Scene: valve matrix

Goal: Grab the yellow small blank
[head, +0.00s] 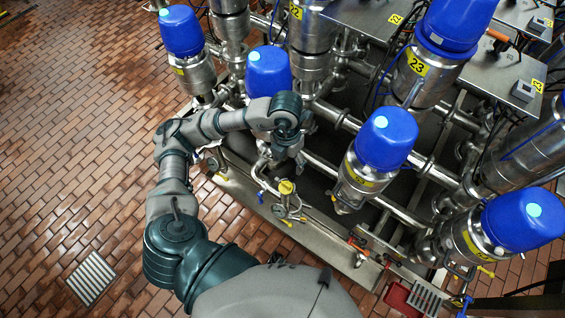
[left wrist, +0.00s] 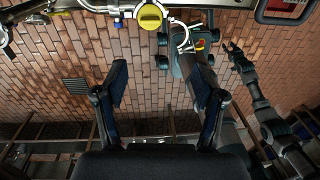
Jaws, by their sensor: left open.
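The yellow small blank (head: 286,187) is a round cap on a pipe fitting low at the front of the valve rack. In the left wrist view the yellow blank (left wrist: 150,17) is at the top, with a raised bar across its face and a silver ring clamp beside it. My left gripper (head: 288,150) is above and behind it in the head view, largely hidden by its wrist. In the left wrist view its two fingers (left wrist: 163,80) are spread wide with nothing between them; the blank is beyond the tips. At the right of that view is another arm of mine (left wrist: 262,110), its gripper small and unclear.
Blue-capped valves (head: 386,140) and steel pipes crowd the rack around my left arm. A blue-capped valve (head: 268,72) stands close behind my wrist. A red tray (head: 398,298) is at the lower right.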

